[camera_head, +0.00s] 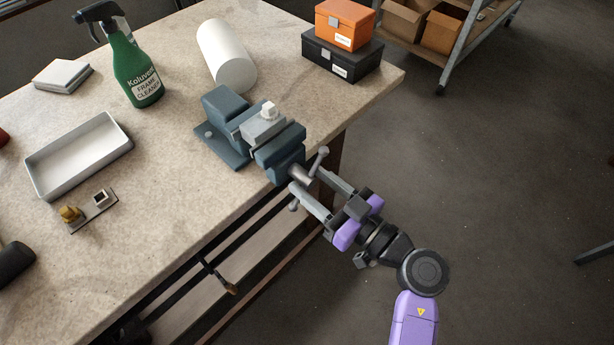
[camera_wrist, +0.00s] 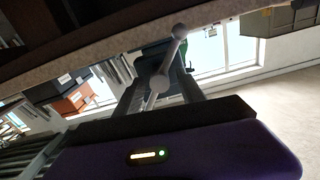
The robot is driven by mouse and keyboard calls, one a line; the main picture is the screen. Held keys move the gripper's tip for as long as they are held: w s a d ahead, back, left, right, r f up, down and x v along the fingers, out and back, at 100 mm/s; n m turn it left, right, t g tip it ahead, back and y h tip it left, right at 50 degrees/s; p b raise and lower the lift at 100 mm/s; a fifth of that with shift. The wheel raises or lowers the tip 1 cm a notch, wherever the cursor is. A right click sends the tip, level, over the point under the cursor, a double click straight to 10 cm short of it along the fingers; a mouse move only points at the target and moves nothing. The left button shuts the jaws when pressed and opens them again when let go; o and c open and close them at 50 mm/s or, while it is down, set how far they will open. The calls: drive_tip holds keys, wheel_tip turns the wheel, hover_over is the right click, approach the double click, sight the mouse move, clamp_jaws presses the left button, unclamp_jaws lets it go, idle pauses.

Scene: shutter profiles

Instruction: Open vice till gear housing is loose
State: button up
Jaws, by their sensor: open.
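A blue-grey vice (camera_head: 279,151) is fixed at the table's front edge. A grey block-shaped gear housing (camera_head: 263,127) with a pale square stub on top sits between its jaws. The vice's screw and bar handle (camera_head: 319,161) stick out over the edge. My gripper (camera_head: 311,183) is open in front of the vice, its two fingers on either side of the screw end and handle. In the wrist view, the handle (camera_wrist: 160,83) with its ball end runs slantwise between my fingers. I cannot tell whether the fingers touch it.
On the table (camera_head: 180,180) stand a green spray bottle (camera_head: 137,62), a white roll (camera_head: 227,56), a metal tray (camera_head: 79,155), a small plate with fittings (camera_head: 89,211), and orange (camera_head: 344,23) and black boxes (camera_head: 342,57).

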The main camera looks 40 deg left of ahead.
drive_tip(key=shift+a, duration=0.8)
clamp_jaws()
drive_tip(key=shift+r, duration=0.1)
idle(0.8)
